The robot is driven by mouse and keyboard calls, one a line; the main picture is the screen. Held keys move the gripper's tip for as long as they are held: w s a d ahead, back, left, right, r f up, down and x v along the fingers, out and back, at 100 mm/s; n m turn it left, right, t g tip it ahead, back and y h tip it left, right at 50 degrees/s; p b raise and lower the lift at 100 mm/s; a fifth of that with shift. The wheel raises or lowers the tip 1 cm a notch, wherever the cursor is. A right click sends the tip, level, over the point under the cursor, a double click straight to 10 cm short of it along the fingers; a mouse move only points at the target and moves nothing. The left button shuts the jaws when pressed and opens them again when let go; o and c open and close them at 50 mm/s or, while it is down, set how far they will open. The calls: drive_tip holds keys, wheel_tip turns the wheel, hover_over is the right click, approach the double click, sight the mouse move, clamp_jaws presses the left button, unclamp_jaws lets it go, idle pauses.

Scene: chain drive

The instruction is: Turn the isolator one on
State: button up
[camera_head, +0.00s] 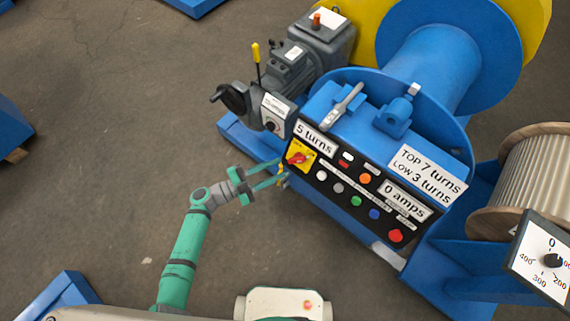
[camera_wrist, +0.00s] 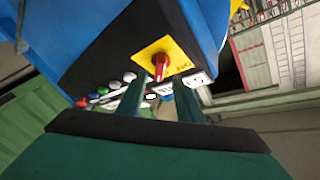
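The isolator is a red rotary handle (camera_head: 296,158) on a yellow square plate (camera_head: 307,153) at the left end of the black control panel. In the wrist view the red handle (camera_wrist: 161,64) sticks out from the yellow plate (camera_wrist: 173,51), and small lettering on the plate is not clearly readable. My gripper (camera_head: 283,172) is just in front of and slightly below the handle in the head view. In the wrist view my gripper (camera_wrist: 164,92) has its two fingers apart, with the handle between their tips and gaps visible on both sides. Contact with the handle cannot be told.
The panel (camera_head: 350,185) carries several coloured buttons and labels beside the isolator. A grey motor (camera_head: 290,65) with a black crank and yellow lever stands above it. A blue drum (camera_head: 435,70) and a wooden cable reel (camera_head: 530,180) lie right.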

drive_tip(key=shift+v, duration=2.7)
drive_tip(key=s+r+n+t+y, duration=0.3)
drive_tip(key=s+n+y, duration=0.1)
drive_tip(key=s, duration=0.4)
drive_tip(key=s+r+n+t+y, duration=0.3)
drive_tip(key=s+n, duration=0.2)
drive_tip(key=s, duration=0.4)
drive_tip(key=s+d+r+n+y, duration=0.7)
drive_tip(key=d+r+n+y, duration=0.1)
drive_tip(key=d+r+n, duration=0.1)
drive_tip(key=shift+s+d+n+y, duration=0.35)
drive_tip(key=shift+d+n, duration=0.55)
drive_tip(key=shift+n, duration=0.2)
